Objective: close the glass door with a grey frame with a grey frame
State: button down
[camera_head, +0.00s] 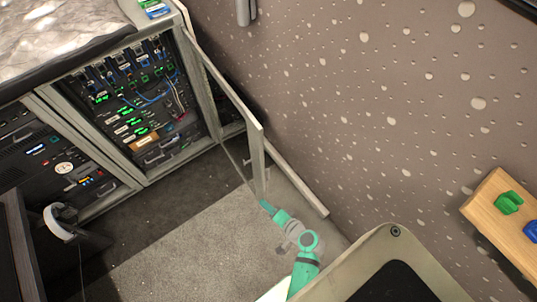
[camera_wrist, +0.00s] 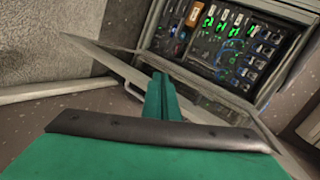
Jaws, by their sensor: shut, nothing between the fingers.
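The glass door with a grey frame (camera_head: 257,150) stands wide open. It is hinged at the right side of the equipment cabinet and sticks out toward the patterned wall. My teal gripper (camera_head: 265,205) is shut and empty, low by the door's free edge; whether it touches the frame I cannot tell. In the wrist view my gripper's fingers (camera_wrist: 159,82) are together in front of the door's grey frame (camera_wrist: 118,66). The cabinet opening (camera_head: 140,90) shows beyond, with lit green labels and blue cables. My fingers hide part of the frame in the wrist view.
A second rack bay (camera_head: 55,150) stands left of the open one. The patterned wall (camera_head: 390,110) is close behind the door, with a pale skirting board (camera_head: 297,180) at its foot. A wooden board with coloured holds (camera_head: 490,215) is at right. Grey carpet (camera_head: 185,240) in front is clear.

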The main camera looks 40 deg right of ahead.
jog(key=w+d+r+m+t+y, duration=0.15)
jog(key=d+r+t, duration=0.45)
jog(key=d+r, duration=0.85)
jog(key=w+a, duration=0.5)
jog(key=w, duration=0.5)
jog(key=shift+f+y, duration=0.4)
jog(key=shift+y, duration=0.05)
jog(key=shift+a, duration=0.1)
